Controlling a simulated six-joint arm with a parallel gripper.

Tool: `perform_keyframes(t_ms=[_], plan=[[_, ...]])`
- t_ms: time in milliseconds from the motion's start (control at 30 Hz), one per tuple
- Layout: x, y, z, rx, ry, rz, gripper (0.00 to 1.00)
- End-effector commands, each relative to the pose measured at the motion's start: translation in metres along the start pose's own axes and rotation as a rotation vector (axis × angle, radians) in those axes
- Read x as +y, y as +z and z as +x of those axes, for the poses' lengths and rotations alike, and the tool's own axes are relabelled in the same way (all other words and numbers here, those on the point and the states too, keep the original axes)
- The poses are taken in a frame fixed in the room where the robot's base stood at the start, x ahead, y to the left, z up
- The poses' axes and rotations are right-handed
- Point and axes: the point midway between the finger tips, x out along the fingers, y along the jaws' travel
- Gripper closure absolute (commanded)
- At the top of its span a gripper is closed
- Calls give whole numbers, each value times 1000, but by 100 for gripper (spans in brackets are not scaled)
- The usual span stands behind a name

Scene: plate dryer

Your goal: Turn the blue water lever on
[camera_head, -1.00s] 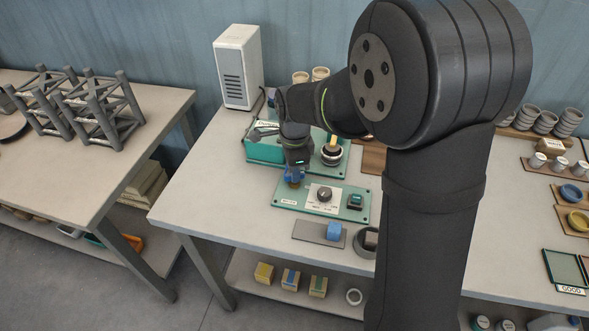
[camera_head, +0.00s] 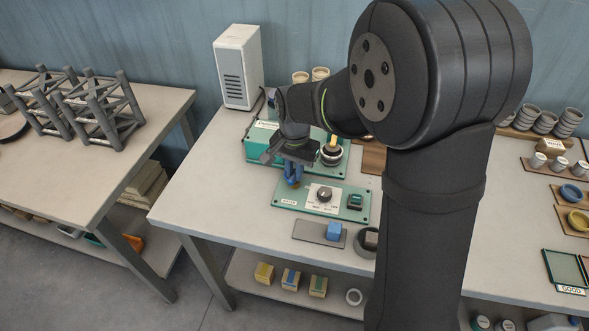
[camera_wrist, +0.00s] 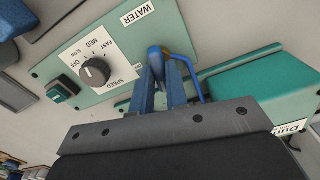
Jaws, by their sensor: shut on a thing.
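The green control panel (camera_head: 330,205) lies on the table in the head view, with a WATER label at its left end. It also shows in the wrist view (camera_wrist: 112,62). The blue water lever (camera_wrist: 155,54) is at the panel's WATER end in the wrist view, partly hidden by my fingers. My gripper (camera_head: 292,179) is low over that end of the panel. In the wrist view my gripper (camera_wrist: 160,70) has its two blue fingers close together, shut on the lever. How far the lever is turned cannot be told.
The panel carries a speed dial (camera_head: 324,194) and a dark green switch (camera_head: 355,202). A teal machine (camera_head: 262,149) stands close behind my gripper. A blue block (camera_head: 334,230) sits on a grey plate in front. The table's left part is clear.

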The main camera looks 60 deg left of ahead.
Motion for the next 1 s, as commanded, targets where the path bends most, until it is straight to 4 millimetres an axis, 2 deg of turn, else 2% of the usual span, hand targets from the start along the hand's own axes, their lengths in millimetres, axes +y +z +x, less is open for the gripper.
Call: perform_keyframes(t_ms=[400, 967, 1000], plan=[[0, 0, -1, 1, -1, -188, 100], [0, 0, -1, 2, -1, -217, 100], [0, 0, -1, 2, -1, -217, 80]])
